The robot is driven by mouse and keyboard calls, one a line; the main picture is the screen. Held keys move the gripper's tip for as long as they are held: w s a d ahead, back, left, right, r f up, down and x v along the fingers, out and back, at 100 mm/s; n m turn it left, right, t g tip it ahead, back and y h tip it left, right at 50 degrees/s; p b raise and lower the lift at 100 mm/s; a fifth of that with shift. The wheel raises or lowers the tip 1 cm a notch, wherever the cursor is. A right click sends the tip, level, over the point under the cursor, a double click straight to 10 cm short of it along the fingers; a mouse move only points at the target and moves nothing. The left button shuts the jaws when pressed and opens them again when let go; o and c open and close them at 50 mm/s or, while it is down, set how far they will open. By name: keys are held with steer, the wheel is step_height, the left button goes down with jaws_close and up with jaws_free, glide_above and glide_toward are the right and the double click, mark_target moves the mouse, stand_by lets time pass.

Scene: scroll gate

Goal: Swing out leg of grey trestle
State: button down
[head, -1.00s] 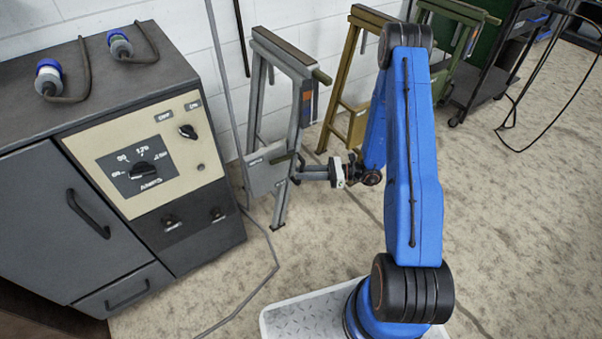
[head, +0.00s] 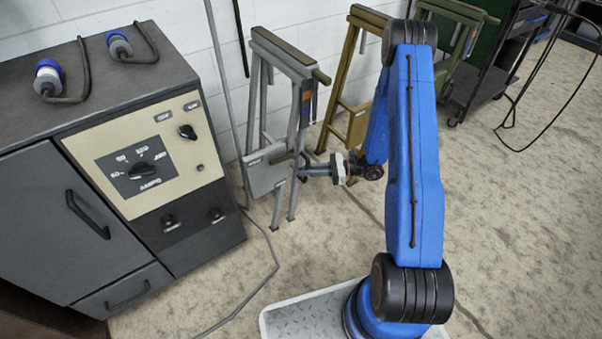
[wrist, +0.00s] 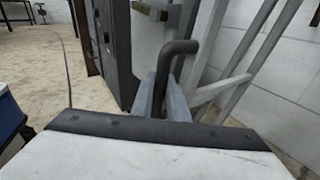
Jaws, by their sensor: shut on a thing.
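The grey trestle (head: 283,52) stands by the white wall, right of the welding cabinet, with a grey plate (head: 266,174) low on its frame. A lower leg (head: 293,200) shows just right of the front leg, with a narrow gap between them. My gripper (head: 305,170) is at the trestle's right side, level with the plate. In the wrist view my gripper (wrist: 165,100) is shut on a dark bent handle (wrist: 178,52), whose upper end sticks out above the fingers. The handle's lower part is hidden by the fingers.
A control cabinet (head: 130,170) stands close on the left, with a cable on the floor beside it. An ochre trestle (head: 352,65) and a green trestle (head: 450,50) stand to the right. A dark cart (head: 490,80) is farther right. The floor at front right is clear.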

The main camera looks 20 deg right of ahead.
steer(key=w+d+n+h, duration=0.1)
steer(key=w+d+h, duration=0.2)
steer(key=d, duration=0.8)
steer(key=shift+w+d+r+n, duration=0.25)
steer(key=shift+w+d+n, duration=0.15)
steer(key=shift+w, duration=0.1)
steer(key=c, duration=2)
jaws_free()
steer(key=shift+d, duration=0.1)
steer(key=shift+s, duration=0.1)
steer(key=v, duration=1.7)
steer(key=shift+r, duration=0.35)
steer(key=shift+d, duration=0.1)
